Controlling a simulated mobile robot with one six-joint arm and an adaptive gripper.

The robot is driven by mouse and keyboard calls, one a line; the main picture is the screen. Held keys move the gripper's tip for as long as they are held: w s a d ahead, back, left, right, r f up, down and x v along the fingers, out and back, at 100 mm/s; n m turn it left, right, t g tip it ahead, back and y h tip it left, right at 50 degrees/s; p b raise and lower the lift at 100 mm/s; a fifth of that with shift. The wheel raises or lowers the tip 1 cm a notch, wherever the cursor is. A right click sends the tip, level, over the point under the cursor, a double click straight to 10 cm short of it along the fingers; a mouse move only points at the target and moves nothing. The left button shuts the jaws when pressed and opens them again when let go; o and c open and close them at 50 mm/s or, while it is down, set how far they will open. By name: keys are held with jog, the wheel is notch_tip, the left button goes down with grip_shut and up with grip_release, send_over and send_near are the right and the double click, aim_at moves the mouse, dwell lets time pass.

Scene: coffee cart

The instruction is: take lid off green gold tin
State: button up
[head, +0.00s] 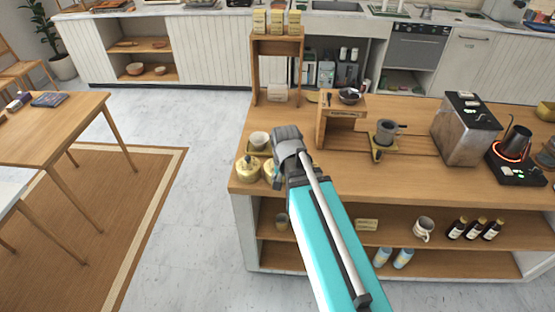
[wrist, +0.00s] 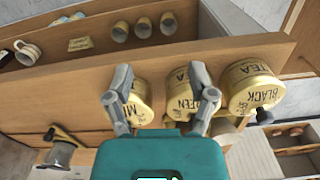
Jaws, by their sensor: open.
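The green gold tin, with "EEN TEA" readable on its label, shows in the wrist view (wrist: 180,92), between a gold "BLACK TEA" tin (wrist: 256,88) and a gold tin marked "MI" (wrist: 134,108). In the head view two gold tins stand at the counter's left end, the leftmost (head: 248,170) clear and the second (head: 268,172) partly covered by my gripper. My gripper (wrist: 162,85) is open, its right finger in front of the green tin and its left finger in front of the "MI" tin. I cannot tell whether either finger touches. The green tin's lid is mostly hidden.
A white cup (head: 259,139) stands just behind the tins. A wooden stand (head: 330,128) holds a dark bowl (head: 348,96). A grinder-like metal box (head: 466,130) stands farther right. The counter front right of my arm is clear.

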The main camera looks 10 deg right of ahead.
jog(key=w+r+m+p, duration=1.1)
jog(key=r+m, duration=0.2)
jog(key=shift+w+p, duration=0.3)
jog(key=shift+w, duration=0.05)
jog(key=shift+f, duration=0.15)
notch_tip(320, 180, down, 8)
jog(key=b, duration=0.8)
jog(key=shift+f+b, duration=0.2)
jog(key=shift+b, duration=0.15)
jog(key=shift+a+f+b, duration=0.1)
jog(key=shift+f+b, duration=2.5)
